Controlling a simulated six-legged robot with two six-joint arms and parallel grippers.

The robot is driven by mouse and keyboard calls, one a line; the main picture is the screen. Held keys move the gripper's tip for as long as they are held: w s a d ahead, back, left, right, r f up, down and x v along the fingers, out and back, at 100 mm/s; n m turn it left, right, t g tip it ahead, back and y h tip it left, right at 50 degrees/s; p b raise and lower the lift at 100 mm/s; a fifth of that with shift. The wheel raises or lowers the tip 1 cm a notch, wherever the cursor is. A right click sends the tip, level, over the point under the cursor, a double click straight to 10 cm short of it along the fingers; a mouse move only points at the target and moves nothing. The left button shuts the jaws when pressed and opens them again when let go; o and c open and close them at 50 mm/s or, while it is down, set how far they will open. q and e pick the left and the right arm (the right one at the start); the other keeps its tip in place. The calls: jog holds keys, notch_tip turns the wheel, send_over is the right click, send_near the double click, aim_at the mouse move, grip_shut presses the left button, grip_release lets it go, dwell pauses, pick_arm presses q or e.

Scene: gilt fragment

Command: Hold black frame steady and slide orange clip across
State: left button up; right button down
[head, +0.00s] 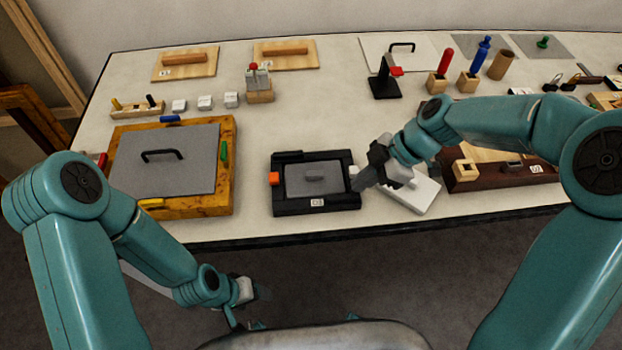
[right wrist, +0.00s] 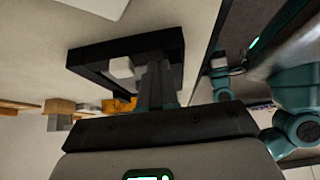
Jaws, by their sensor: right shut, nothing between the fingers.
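The orange clip (head: 274,179) sits on the frame's left side. A small pale block (head: 353,169) shows at the frame's right side. My right gripper (head: 361,181) is shut and empty at that right side; I cannot tell whether it touches. The right wrist view shows its fingers (right wrist: 156,75) before the black frame (right wrist: 120,47), with a pale block (right wrist: 122,68) beside them. My left gripper (head: 252,292) hangs low, off the table's front edge; its jaws are unclear.
A yellow-brown framed board (head: 226,190) with a grey panel stands to the left. A black stand (head: 385,88) is behind. Bare tabletop lies between the two framed boards.

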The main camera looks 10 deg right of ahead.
aim_at(274, 177)
pick_arm(q)
jog(key=shift+f+b, duration=0.95)
dwell(4.3)
jog(key=c, duration=0.3)
jog(key=s+d+r+n+g+y, duration=0.1)
jog(key=d+r+g, duration=0.2)
jog(key=d+r, duration=0.3)
jog(key=s+d+r+n+g, duration=0.2)
jog(key=d+r+g, duration=0.2)
jog(key=r, duration=0.5)
jog(key=shift+c, duration=0.2)
jog(key=w+r+m+t, duration=0.1)
jog(key=w+r, duration=0.2)
jog(key=w, duration=0.2)
jog(key=w+r+m+t+y, duration=0.1)
jog(key=w+r, duration=0.3)
jog(key=w, duration=0.1)
jog(key=w+d+r+m+t, duration=0.1)
jog(key=w+r+m, duration=0.1)
jog(key=w+r, duration=0.2)
jog(key=shift+w+d+y, duration=0.1)
jog(key=shift+w+y, duration=0.3)
jog(key=shift+w, duration=0.2)
jog(key=w+a+r+m+t+y, duration=0.1)
jog(key=w+a+r+t, duration=0.25)
jog(key=w+r, duration=0.55)
jog(key=f, duration=1)
jog(key=shift+s+d+f, duration=0.3)
jog(key=shift+d+f, duration=0.05)
jog(key=shift+d, duration=0.05)
